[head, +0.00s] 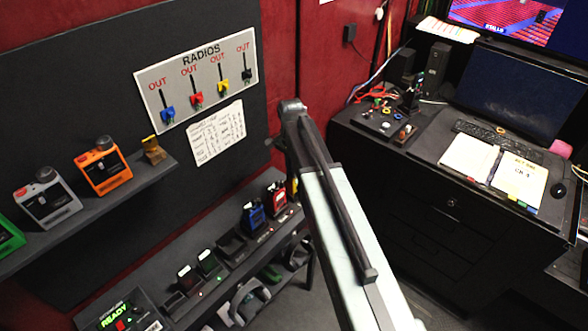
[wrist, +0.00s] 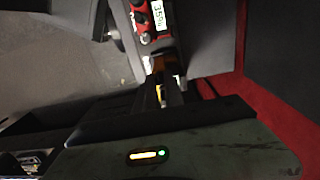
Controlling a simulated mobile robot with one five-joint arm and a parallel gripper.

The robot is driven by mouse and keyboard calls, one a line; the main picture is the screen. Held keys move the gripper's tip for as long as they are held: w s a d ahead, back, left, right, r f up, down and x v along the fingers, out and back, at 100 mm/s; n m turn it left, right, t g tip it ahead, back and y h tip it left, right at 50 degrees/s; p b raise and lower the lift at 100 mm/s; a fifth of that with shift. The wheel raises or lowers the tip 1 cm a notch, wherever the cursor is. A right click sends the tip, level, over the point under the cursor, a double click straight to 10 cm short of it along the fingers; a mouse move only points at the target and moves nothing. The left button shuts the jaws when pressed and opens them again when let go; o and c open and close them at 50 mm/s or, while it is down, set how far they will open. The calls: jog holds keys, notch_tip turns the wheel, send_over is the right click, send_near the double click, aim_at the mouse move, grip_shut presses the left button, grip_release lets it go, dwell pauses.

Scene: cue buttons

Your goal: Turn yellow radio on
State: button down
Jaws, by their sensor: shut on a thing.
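The yellow radio (head: 292,187) stands at the right end of the lower shelf in the head view, mostly hidden behind my arm. In the wrist view my gripper (wrist: 166,84) is shut, with a narrow yellow-orange part (wrist: 160,94) showing at its fingers. This looks like the yellow radio, but its knob and display are hidden. A red radio (wrist: 139,28) with knobs and a lit display is close beyond the fingers. It also stands left of the yellow one in the head view (head: 275,199).
A blue radio (head: 253,217) and dark chargers share the lower shelf (head: 224,272). Headsets (head: 246,302) hang below. The upper shelf (head: 130,186) holds grey and orange devices. A RADIOS board (head: 200,80) is on the wall. A desk (head: 400,160) stands to the right.

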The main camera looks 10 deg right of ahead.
jog(key=c, duration=1.4)
grip_release()
jog(key=shift+r, duration=0.1)
notch_tip(320, 180, up, 8)
jog(key=p, duration=0.8)
jog(key=shift+a, duration=0.1)
jog(key=shift+f, duration=0.25)
